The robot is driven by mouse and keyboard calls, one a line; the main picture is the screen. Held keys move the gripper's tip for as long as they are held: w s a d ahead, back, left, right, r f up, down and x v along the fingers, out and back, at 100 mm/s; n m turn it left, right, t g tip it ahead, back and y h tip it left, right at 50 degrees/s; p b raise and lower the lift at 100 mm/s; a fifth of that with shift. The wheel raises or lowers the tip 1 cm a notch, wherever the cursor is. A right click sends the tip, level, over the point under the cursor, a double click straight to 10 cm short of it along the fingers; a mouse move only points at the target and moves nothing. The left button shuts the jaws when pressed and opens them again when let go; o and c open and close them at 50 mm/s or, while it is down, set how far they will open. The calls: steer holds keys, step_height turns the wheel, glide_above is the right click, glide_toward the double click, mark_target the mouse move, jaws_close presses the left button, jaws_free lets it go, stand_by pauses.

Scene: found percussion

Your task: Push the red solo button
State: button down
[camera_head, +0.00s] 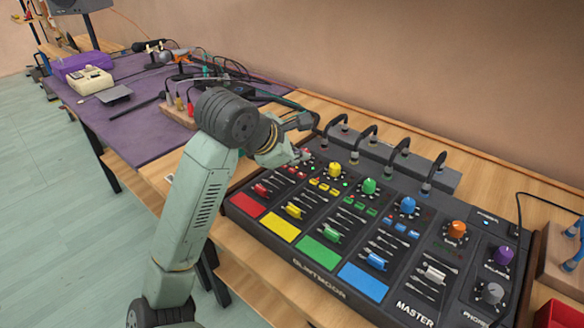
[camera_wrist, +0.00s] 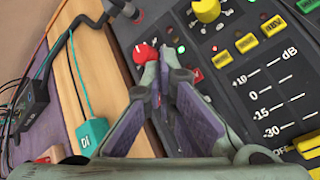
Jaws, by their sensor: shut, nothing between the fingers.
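The mixer's red channel is at its left end, with a red pad (camera_head: 247,205) and a red fader (camera_head: 261,189). In the wrist view a red knob (camera_wrist: 145,53) sits just beyond my fingertips. A small red button (camera_wrist: 197,75) shows just right of the fingers, partly hidden by them; I cannot read its label. My gripper (camera_head: 301,156) is over the upper part of the red channel. In the wrist view my gripper (camera_wrist: 154,70) has its fingertips together with nothing between them. I cannot tell whether they touch the panel.
Yellow buttons (camera_wrist: 246,43) and a yellow knob (camera_wrist: 206,11) lie right of the red channel. Cables (camera_head: 367,140) stand up along the mixer's back edge. A teal block (camera_wrist: 92,134) with a cable lies left of the mixer. A cluttered purple table section (camera_head: 135,130) is further left.

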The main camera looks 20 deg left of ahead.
step_height(320, 180, up, 6)
steer(key=p, duration=0.3)
stand_by(0.4)
steer(key=c, duration=2.4)
jaws_free()
